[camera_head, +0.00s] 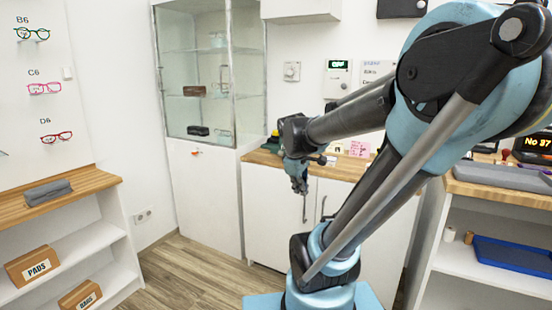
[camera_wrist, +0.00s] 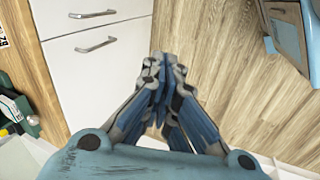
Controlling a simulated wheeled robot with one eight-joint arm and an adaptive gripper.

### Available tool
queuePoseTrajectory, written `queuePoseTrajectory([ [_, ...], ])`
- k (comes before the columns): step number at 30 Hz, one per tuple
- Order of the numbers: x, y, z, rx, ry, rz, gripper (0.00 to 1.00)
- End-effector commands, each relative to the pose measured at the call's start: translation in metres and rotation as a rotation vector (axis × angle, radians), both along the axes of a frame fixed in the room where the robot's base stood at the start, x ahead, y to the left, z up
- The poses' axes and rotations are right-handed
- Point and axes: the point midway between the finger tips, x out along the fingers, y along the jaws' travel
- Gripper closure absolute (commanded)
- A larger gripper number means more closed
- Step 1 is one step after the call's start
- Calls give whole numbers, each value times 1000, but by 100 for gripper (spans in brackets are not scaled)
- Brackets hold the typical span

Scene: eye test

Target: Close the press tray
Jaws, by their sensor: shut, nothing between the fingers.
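I cannot make out the press tray for certain in either view. A dark green device (camera_wrist: 22,118) with white parts shows at the left edge of the wrist view, cut off by the frame. A small green and yellow thing (camera_head: 272,143) on the wooden counter in the head view is mostly hidden behind my arm. My gripper (camera_head: 300,187) points down in front of the white cabinet, below the counter top. In the wrist view my gripper (camera_wrist: 163,62) has its fingers together, with nothing between them, above the wood floor.
White cabinet doors (camera_head: 275,215) with metal handles stand close behind my gripper. A glass display case (camera_head: 197,75) stands left of them. A shelf unit with a blue tray (camera_head: 512,254) is at the right. Wood floor (camera_head: 190,268) is free at the front left.

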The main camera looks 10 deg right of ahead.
Motion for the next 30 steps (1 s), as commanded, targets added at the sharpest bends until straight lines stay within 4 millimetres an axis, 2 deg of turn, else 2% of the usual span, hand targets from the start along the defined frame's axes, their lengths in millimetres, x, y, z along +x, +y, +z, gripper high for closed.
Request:
queuePoseTrajectory([
  [1,17,1,7,-36,2,67,100],
  [6,73,5,26,-181,20,316,100],
  [15,174,23,48,-451,77,745,100],
  [24,273,58,54,-738,174,1149,100],
  [30,318,79,51,-883,236,1337,100],
])
